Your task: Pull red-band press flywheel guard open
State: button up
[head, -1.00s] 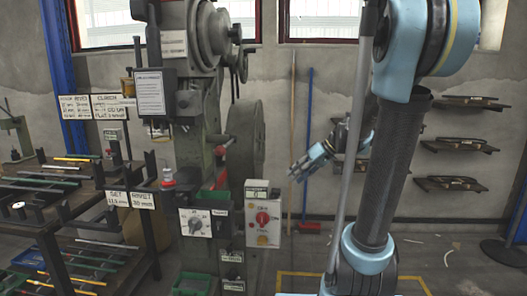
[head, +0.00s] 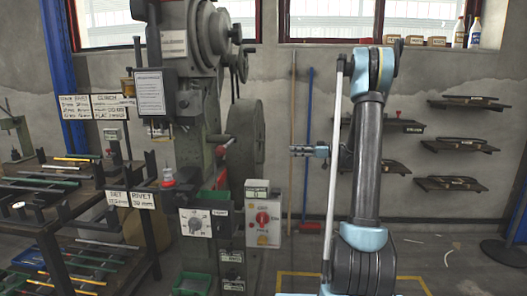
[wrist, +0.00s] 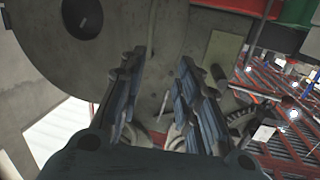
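The press (head: 187,100) stands left of centre in the head view, with a red band (head: 221,172) low on its column. A large grey round flywheel or its guard (head: 246,140) is on its right side; I cannot tell which, and no handle is clear. My gripper (head: 292,150) is right of this disc, pointing left at it, apparently with a gap. In the wrist view, my gripper (wrist: 158,72) is open and empty, its two ribbed fingers apart. A big grey disc (wrist: 115,55) with a dark hub (wrist: 82,17) lies beyond the fingers.
A control box (head: 263,222) with a red knob stands below the disc. Two poles, brown (head: 292,130) and blue (head: 308,120), lean on the wall near my gripper. Wall shelves (head: 460,145) hang at right. A bench (head: 45,215) with rods is at left.

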jog(key=w, duration=0.2)
send_over(264, 160)
jog(key=shift+w+a+f+n+y, duration=0.15)
jog(key=shift+w+f+n+y, duration=0.2)
jog(key=shift+w+n+y, duration=0.05)
dwell(0.4)
jog(key=shift+c, duration=0.2)
grip_shut()
